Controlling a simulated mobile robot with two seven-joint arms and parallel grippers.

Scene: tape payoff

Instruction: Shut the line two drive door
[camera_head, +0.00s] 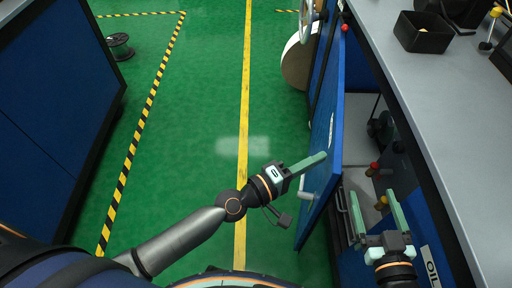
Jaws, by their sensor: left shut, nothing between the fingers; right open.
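The blue drive door (323,140) stands swung open, jutting out from the right-hand cabinet toward the aisle. A pale handle (308,196) is on its aisle-side face. My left gripper (324,157) is shut and empty, its fingertips at the aisle-side face of the door, above the handle in the picture. I cannot tell whether they touch it. My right gripper (371,196) is open and empty in front of the cabinet opening, on the inner side of the door. The open compartment (358,155) shows behind it, partly hidden by the door and the gripper.
Red and yellow knobs and dark parts sit in or beside the opening. A grey worktop (450,100) with a black bin (423,32) runs above the cabinet. A tan reel (295,62) is beyond the door. The green floor (200,120) left of the door is clear.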

